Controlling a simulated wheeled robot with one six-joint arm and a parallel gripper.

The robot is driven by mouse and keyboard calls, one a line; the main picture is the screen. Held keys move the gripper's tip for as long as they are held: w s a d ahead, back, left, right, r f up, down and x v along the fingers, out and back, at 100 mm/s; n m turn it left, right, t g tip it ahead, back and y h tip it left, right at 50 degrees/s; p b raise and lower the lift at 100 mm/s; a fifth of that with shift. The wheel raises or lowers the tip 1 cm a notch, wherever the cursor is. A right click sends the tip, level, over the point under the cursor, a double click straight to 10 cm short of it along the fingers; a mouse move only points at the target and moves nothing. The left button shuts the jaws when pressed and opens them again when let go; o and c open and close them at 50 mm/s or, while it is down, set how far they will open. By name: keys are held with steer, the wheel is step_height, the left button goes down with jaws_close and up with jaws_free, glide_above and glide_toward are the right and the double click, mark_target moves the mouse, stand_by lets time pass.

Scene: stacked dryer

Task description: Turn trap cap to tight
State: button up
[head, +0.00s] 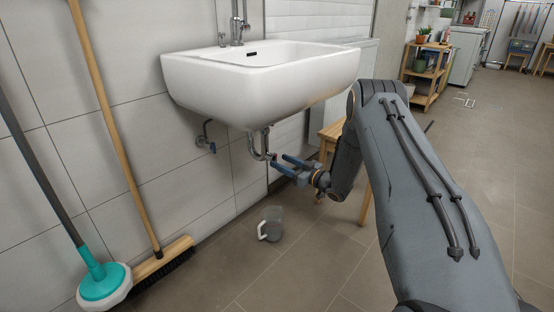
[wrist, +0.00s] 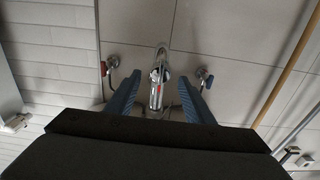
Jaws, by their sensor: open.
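The chrome sink trap (head: 254,148) hangs below the white basin, in front of the tiled wall. In the wrist view the trap (wrist: 162,62) lies in the middle between my two blue fingers. A rounded chrome end with a small red mark, which looks like the trap cap (wrist: 155,97), faces the camera. I cannot tell how tight the cap is. My gripper (head: 281,163) is open just right of the trap in the head view. In the wrist view my gripper (wrist: 159,82) has its fingers apart on both sides of the trap, with gaps visible.
The white sink (head: 265,78) is above my gripper. A broom (head: 160,258) and a teal mop (head: 103,280) lean at the left. A wooden stool (head: 330,137) is behind my arm. Valves (wrist: 205,76) flank the trap.

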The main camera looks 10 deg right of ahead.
steer(key=shift+p+v, duration=0.35)
steer(key=shift+v, duration=1.55)
